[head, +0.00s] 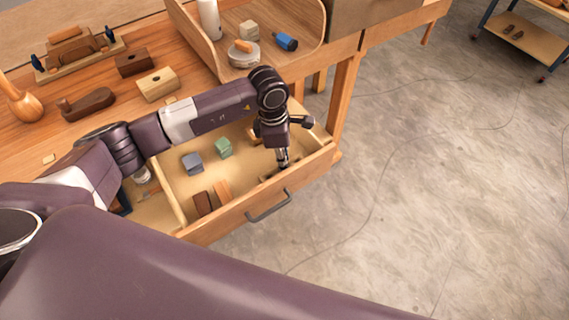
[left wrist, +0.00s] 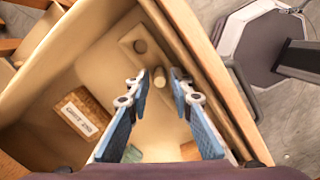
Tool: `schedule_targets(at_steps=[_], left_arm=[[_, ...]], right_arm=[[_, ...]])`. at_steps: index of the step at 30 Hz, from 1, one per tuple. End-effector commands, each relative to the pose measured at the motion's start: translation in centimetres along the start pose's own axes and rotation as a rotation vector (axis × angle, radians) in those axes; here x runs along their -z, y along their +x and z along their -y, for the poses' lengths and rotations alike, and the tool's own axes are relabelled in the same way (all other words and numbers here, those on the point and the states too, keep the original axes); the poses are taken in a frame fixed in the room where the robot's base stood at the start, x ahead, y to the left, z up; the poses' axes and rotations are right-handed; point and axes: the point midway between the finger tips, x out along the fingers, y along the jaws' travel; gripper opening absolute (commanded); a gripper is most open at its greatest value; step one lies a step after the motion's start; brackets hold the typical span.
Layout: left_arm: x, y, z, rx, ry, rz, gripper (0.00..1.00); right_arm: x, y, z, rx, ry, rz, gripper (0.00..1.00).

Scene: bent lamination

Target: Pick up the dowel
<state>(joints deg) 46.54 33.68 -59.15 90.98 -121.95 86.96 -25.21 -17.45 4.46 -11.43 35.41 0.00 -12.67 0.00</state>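The dowel (left wrist: 159,76) looks like a short pale wooden cylinder in the open drawer (left wrist: 38,60), near the drawer's front wall in the left wrist view. My left gripper (left wrist: 160,84) is open, with its two blue-padded fingertips on either side of the dowel and gaps showing between. In the head view my left gripper (head: 282,162) points down into the front right corner of the drawer (head: 262,196). I cannot make out the dowel there, behind the gripper. My right gripper is not in view.
The drawer also holds a green block (head: 223,148), a blue-grey block (head: 192,163) and brown pieces (head: 203,203). The drawer's front wall (left wrist: 205,75) runs close to the right finger. The workbench (head: 110,85) stands behind.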

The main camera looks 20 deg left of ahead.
Motion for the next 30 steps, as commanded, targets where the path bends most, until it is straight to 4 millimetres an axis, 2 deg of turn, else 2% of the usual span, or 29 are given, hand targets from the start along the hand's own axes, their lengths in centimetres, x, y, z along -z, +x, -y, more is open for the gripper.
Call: schedule_targets(at_steps=[4,11,16,17,30], left_arm=[[-0.08,1.32,0.01,0.000,0.001,0.001,0.21],[-0.07,1.51,-0.03,-0.001,0.001,0.001,0.21],[-0.07,1.48,-0.02,-0.001,0.001,0.001,0.03],[-0.07,1.48,-0.02,-0.001,0.001,0.001,0.02],[-0.15,1.08,-0.07,-0.002,0.002,0.002,0.02]], right_arm=[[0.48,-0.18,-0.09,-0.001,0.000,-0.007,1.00],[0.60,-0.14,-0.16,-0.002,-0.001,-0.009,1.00],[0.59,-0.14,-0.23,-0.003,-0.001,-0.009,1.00],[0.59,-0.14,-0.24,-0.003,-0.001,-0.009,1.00],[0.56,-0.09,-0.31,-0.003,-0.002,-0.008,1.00]])
